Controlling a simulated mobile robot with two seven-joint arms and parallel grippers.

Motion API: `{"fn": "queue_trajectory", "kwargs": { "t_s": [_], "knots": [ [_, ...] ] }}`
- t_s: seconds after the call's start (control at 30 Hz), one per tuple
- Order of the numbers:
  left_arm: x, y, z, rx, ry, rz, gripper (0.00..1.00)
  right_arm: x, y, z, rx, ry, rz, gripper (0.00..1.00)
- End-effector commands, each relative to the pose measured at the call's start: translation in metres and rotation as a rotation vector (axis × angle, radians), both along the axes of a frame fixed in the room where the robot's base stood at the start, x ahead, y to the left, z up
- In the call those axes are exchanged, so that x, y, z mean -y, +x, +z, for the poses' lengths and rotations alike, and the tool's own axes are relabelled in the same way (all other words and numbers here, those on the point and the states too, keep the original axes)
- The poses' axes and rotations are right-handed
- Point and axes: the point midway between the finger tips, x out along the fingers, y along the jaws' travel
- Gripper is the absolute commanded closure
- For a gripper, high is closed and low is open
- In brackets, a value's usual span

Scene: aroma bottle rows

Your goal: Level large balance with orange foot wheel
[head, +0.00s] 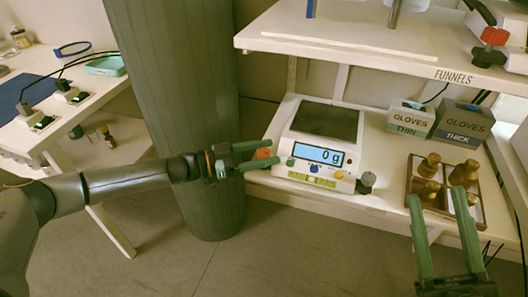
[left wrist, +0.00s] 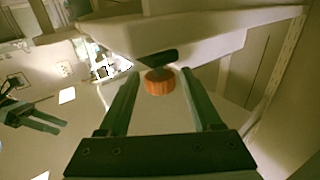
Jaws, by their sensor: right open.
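The large balance (head: 325,150) stands on the bench and its display (head: 318,154) reads 0 g. Its orange foot wheel (head: 263,154) is at the front left corner. A yellow-green strip (head: 311,180) lies along its front. My left gripper (head: 274,152) is open, with its fingers on either side of the orange wheel. In the left wrist view the orange wheel (left wrist: 160,82) sits between the fingertips, with a gap visible on each side. My right gripper (head: 437,195) is open and empty in front of the bottle tray.
A grey foot wheel (head: 366,182) is at the balance's front right. A tray (head: 412,190) of brown bottles stands to the right. Glove boxes (head: 410,119) stand behind it. A shelf (head: 370,48) hangs over the bench. A large grey-green column (head: 180,90) stands left of the bench.

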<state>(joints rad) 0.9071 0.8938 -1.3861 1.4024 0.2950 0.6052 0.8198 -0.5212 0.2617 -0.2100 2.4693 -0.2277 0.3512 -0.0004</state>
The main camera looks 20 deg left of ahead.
Motion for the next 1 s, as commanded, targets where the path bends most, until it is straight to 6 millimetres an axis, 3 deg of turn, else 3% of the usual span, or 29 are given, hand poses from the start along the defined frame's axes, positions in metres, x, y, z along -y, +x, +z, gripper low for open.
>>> {"fn": "queue_trajectory", "kwargs": {
  "t_s": [0.4, 0.7, 1.0],
  "knots": [
    [-0.011, -0.005, 0.000, -0.002, 0.003, 0.004, 0.31, 0.001, 0.004, -0.002, -0.025, 0.001, -0.005, 0.50],
    [-0.063, -0.038, 0.000, -0.004, 0.004, 0.005, 0.31, 0.007, 0.034, -0.060, -0.297, 0.004, -0.056, 0.50],
    [-0.101, -0.063, 0.000, -0.001, 0.002, 0.002, 0.31, 0.010, 0.043, -0.092, -0.430, 0.003, -0.077, 0.50]
  ]
}}
